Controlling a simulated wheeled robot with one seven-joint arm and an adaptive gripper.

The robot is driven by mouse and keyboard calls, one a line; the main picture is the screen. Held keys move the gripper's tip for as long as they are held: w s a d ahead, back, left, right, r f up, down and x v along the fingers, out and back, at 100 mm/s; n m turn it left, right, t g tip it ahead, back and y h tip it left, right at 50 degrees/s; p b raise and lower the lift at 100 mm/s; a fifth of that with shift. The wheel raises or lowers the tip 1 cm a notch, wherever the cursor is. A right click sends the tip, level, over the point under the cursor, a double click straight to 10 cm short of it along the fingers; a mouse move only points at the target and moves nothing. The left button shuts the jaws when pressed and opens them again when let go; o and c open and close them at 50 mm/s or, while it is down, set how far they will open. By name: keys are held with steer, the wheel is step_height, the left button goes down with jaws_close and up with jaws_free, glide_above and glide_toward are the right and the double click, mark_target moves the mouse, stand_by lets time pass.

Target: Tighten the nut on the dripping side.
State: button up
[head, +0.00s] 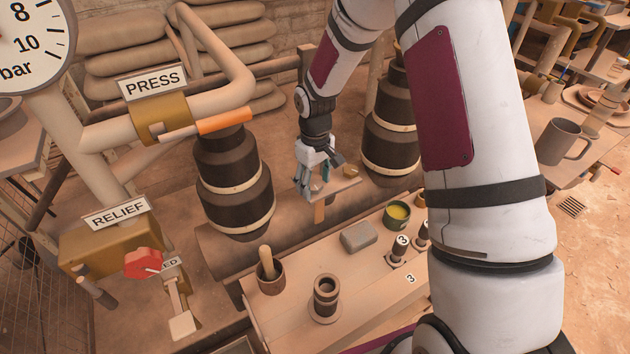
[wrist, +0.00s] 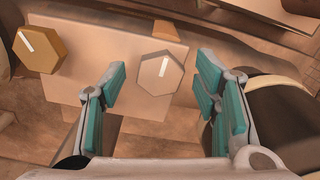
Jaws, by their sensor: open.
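A flat plate (wrist: 105,70) carries two hexagonal nuts, each with a white mark on its face. In the wrist view, the brass-coloured nut (wrist: 40,49) is at the left and the paler nut (wrist: 160,73) is near the middle. My gripper (wrist: 161,82) is open, with one teal-padded finger on each side of the paler nut. I cannot tell whether the fingers touch it. In the head view, my gripper (head: 308,184) is at the left part of the plate (head: 343,188), between the two dark barrels. No drip can be made out on either side.
Dark barrels stand left (head: 235,185) and right (head: 390,130) of my gripper. A bench (head: 370,300) in front holds a mortar (head: 271,283), a grey block (head: 359,237), a green tin (head: 397,214) and numbered fittings. A red relief knob (head: 143,264) is at lower left.

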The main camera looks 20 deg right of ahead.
mark_target(315, 185)
step_height(315, 185, up, 12)
stand_by(0.6)
